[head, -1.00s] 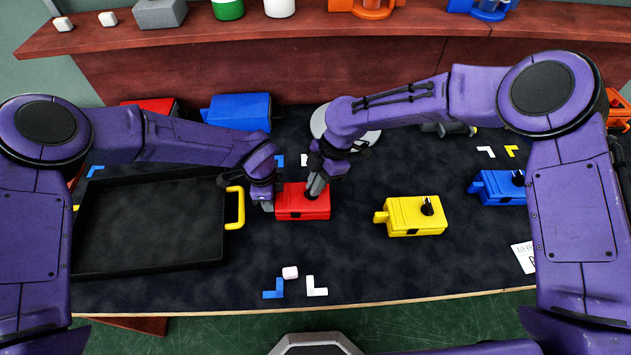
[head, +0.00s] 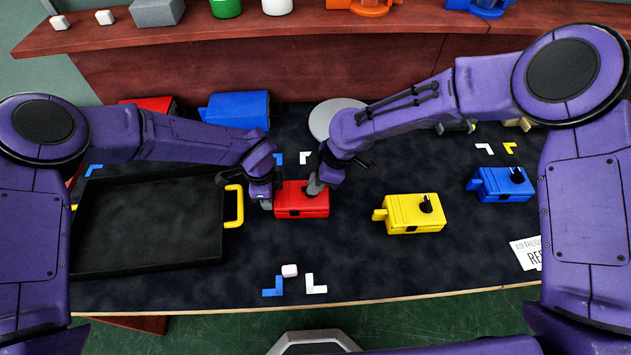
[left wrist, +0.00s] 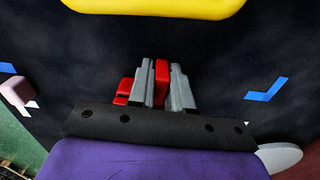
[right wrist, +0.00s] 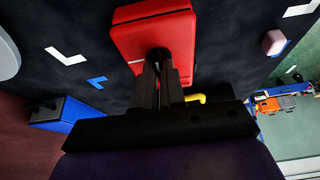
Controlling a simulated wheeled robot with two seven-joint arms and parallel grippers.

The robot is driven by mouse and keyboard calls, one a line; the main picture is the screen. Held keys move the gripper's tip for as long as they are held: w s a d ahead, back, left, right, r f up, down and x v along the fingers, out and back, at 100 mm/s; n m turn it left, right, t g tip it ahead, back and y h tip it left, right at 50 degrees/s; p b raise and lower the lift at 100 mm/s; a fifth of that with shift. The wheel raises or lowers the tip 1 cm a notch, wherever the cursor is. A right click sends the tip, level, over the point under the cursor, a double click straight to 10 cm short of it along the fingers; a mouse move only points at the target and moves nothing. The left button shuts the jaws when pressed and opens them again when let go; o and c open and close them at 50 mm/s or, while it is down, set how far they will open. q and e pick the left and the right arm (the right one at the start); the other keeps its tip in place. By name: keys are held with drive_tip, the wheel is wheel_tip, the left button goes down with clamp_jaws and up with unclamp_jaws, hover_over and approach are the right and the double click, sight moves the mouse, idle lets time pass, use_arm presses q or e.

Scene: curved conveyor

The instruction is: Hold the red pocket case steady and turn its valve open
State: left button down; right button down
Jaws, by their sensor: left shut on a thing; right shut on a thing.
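The red pocket case (head: 302,206) lies on the dark table mat, just right of the black tray. My left gripper (head: 267,201) is at the case's left end. In the left wrist view its grey fingers are shut on the red tab (left wrist: 162,80) of the case. My right gripper (head: 315,188) is above the case top, pointing down. In the right wrist view its fingers are shut on the black valve knob (right wrist: 158,55), which they mostly hide. How far the valve is turned cannot be seen.
A yellow case (head: 413,215) and a blue case (head: 503,184) stand to the right. The black tray (head: 150,256) with yellow handles fills the left. A larger blue box (head: 236,110) and a grey disc (head: 325,116) are behind. A small pinkish block (head: 289,270) lies in front.

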drive_tip(key=c, duration=1.2)
unclamp_jaws()
drive_tip(key=v, duration=1.2)
use_arm(q)
drive_tip(key=c, duration=1)
unclamp_jaws()
drive_tip(key=shift+o, duration=0.2)
